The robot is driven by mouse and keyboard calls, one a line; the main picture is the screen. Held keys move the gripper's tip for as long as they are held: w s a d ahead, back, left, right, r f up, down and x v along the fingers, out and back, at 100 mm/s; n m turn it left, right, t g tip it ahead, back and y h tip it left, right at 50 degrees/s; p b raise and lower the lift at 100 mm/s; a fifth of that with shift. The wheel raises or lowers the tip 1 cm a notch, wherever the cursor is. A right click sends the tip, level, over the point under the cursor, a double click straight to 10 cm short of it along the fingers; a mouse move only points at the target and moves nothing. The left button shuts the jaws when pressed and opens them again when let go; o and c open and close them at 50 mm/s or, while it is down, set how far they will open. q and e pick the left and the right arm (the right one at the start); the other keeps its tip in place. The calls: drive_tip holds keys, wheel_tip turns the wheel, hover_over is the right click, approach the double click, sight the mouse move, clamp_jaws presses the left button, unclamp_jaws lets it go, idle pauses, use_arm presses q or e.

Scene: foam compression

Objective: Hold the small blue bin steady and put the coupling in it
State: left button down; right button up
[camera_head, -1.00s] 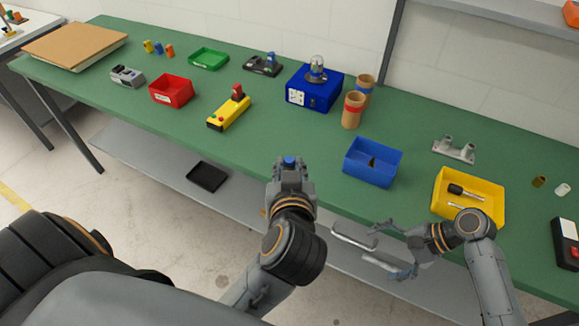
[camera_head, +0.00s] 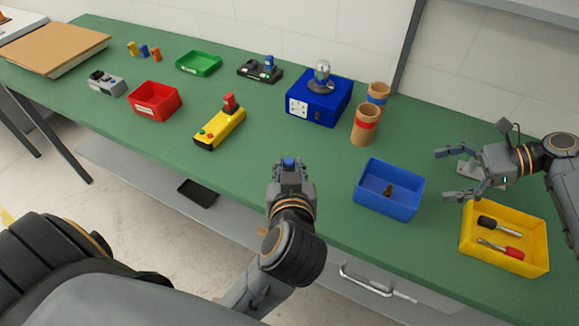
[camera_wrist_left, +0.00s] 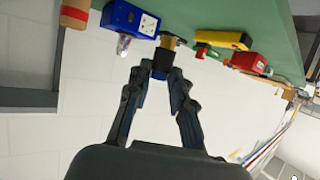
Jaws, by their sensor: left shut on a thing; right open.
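I cannot tell whether that piece is the coupling. My left gripper (camera_head: 289,163) is near the table's front edge, left of the bin and apart from it.
A yellow bin (camera_head: 478,260) with two tools stands right of the blue bin, below my right gripper. Cardboard tubes (camera_head: 365,125) and a blue box (camera_head: 318,103) stand behind. A red bin (camera_head: 155,102) and yellow switch box (camera_head: 220,128) are left. Table left of the blue bin is clear.

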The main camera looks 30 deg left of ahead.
sight(392, 191)
drive_tip(key=shift+w+a+f+b, duration=0.1)
drive_tip(key=shift+f+b, duration=0.4)
drive_tip(key=shift+f, duration=0.45)
drive_tip(key=shift+f+b, duration=0.35)
drive_tip(key=shift+s+d+f+b, duration=0.2)
drive_tip(key=shift+s+b, duration=0.2)
drive_tip(key=shift+a+f, duration=0.3)
drive_tip(key=shift+a, duration=0.1)
drive_tip(key=b+x, duration=0.2)
drive_tip(key=x, duration=0.2)
drive_tip(key=shift+s+a+f, duration=0.2)
drive_tip(key=shift+a+f, duration=0.05)
drive_tip(key=shift+a, duration=0.05)
drive_tip(key=p+x, duration=0.1)
drive_tip(key=x, duration=0.2)
drive_tip(key=shift+w+a+r, duration=0.1)
drive_tip(key=shift+r, duration=0.1)
use_arm(q)
drive_tip(key=shift+s+d+f, duration=0.1)
drive_tip(key=shift+s+f, duration=0.05)
drive_tip(key=shift+f, duration=1.65)
use_arm(e)
drive_tip(key=shift+a+f, duration=0.4)
drive_tip(key=shift+a, duration=0.15)
